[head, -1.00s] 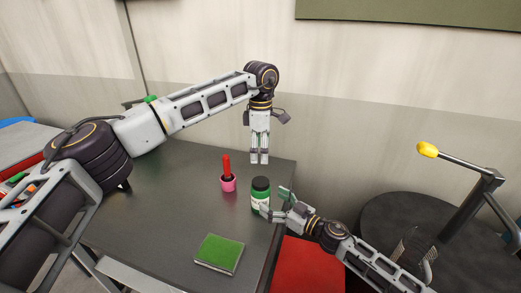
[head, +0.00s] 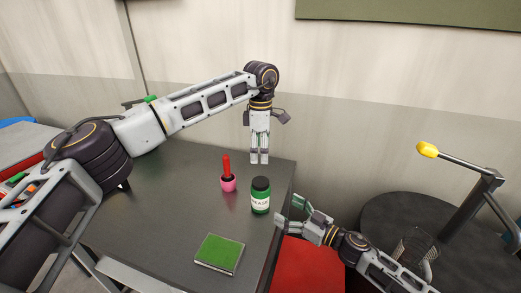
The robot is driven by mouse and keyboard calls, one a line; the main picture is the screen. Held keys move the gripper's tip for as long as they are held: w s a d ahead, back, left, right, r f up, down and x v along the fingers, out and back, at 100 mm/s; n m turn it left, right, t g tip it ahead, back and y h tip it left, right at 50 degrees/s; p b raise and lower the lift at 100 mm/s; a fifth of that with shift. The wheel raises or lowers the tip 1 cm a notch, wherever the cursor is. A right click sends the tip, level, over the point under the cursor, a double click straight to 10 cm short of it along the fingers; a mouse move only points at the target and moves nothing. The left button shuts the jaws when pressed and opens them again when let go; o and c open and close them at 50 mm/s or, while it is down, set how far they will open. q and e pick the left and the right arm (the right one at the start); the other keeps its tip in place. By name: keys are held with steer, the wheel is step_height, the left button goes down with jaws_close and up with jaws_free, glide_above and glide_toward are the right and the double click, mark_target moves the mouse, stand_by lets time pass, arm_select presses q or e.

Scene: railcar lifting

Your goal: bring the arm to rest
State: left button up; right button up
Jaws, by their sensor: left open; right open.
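My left gripper (head: 259,157) points down above the far edge of the dark table (head: 160,215). It is empty and its jaws are open, with only a narrow gap showing. My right gripper (head: 281,215) is open and empty at the table's right edge, to the right of the green bottle and apart from it. The green bottle (head: 260,197) has a black cap and a white label and stands upright on the table.
A red-handled tool (head: 227,168) stands in a pink cup (head: 228,184) left of the bottle. A green pad (head: 218,253) lies near the front. A red seat (head: 298,265) is beside the table. A round dark table (head: 385,220) with a yellow-tipped lever (head: 428,150) stands right.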

steer(key=shift+r, duration=0.1)
step_height(320, 180, up, 9)
steer(key=p, duration=0.9)
steer(key=shift+r+p, duration=0.5)
steer(key=shift+p, duration=0.1)
